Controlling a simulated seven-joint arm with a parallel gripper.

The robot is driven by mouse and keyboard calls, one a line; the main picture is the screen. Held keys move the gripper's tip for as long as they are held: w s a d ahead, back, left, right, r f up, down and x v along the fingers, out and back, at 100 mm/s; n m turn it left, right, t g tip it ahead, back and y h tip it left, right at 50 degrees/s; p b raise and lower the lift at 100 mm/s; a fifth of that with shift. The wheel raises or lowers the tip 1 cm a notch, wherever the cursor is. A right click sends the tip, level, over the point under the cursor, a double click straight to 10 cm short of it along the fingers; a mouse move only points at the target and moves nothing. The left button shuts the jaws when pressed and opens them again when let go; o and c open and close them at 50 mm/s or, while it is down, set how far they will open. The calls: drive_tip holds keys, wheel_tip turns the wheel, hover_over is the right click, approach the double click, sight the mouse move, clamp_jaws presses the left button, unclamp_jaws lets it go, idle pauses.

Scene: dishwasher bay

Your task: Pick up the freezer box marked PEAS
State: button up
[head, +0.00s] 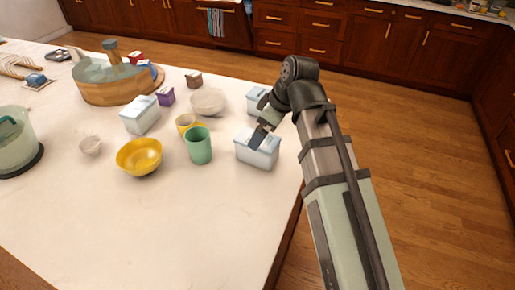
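Three pale blue-white freezer boxes with lids stand on the white counter in the head view. One box (257,153) is near the right edge, with my gripper (260,137) at its top. A second box (256,97) is behind it, partly covered by my arm. A third box (140,115) is farther left. The markings are too small to read, so I cannot tell which one says PEAS. My gripper's dark fingers overlap the near box's lid in the picture. Whether they touch or grip it, I cannot tell.
Left of the near box are a green cup (199,147), a yellow cup (187,122), a yellow bowl (139,157) and a pale bowl (207,102). A wooden tub (112,86) stands farther back. The front of the counter (160,230) is clear.

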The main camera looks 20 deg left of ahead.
drive_tip(key=shift+w+x, duration=0.1)
drive_tip(key=shift+x, duration=1.45)
drive_tip(key=shift+w+x, duration=0.15)
drive_tip(key=shift+x, duration=1.45)
drive_tip(key=shift+a+f, duration=0.35)
drive_tip(key=shift+f, duration=0.15)
drive_tip(key=shift+f, duration=0.25)
drive_tip(key=shift+c, duration=0.4)
drive_tip(key=c, duration=1)
drive_tip(key=shift+c, duration=0.5)
drive_tip(key=shift+r, duration=0.15)
